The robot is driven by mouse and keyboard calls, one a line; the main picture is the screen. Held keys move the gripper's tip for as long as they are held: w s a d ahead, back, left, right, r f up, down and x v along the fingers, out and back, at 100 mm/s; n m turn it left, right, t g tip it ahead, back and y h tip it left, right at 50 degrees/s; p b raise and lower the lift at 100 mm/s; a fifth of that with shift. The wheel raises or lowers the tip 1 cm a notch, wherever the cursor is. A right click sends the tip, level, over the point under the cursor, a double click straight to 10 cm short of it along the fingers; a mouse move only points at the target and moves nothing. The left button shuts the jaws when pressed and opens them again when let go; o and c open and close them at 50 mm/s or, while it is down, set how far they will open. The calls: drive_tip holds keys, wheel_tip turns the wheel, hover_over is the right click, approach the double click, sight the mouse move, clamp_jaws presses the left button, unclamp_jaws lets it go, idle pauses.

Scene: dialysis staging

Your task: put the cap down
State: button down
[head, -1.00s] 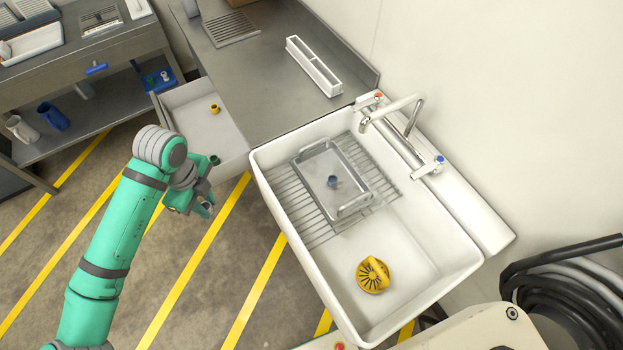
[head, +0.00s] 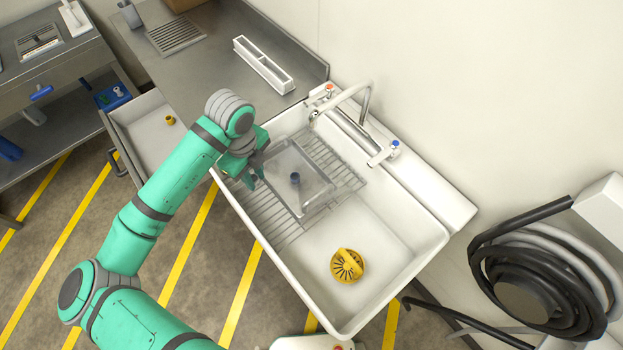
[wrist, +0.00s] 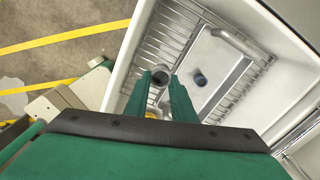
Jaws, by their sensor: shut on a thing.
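My gripper (head: 256,178) is over the left side of the white sink (head: 400,275), beside the tray. In the wrist view its two green fingers are shut on a round, hollow, dark cap (wrist: 160,77). In the head view I cannot make out this cap clearly.
A yellow slotted round part (head: 347,266) lies in the sink. The faucet (head: 345,98) reaches over its back edge. An open drawer (head: 145,140) to the left holds a small yellow cap (head: 170,120). A white divided holder (head: 263,65) stands on the steel counter.

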drive_tip(key=d+f, duration=0.2)
drive_tip(key=d, duration=0.2)
drive_tip(key=d+f, duration=0.3)
drive_tip(key=d, duration=0.2)
drive_tip(key=w+d+f, duration=0.1)
drive_tip(key=d+f, duration=0.2)
drive_tip(key=d, duration=0.1)
drive_tip(key=shift+d+f, duration=0.1)
drive_tip(key=shift+d, duration=0.1)
drive_tip(key=shift+d+f, duration=0.5)
drive_tip(key=shift+f, duration=0.1)
drive_tip(key=shift+d+f, duration=0.2)
drive_tip(key=shift+f, duration=1.6)
drive_tip(key=shift+f, duration=0.15)
drive_tip(key=c, duration=1.6)
unclamp_jaws()
drive_tip(key=shift+o, duration=0.4)
wheel_tip(320, 180, up, 8)
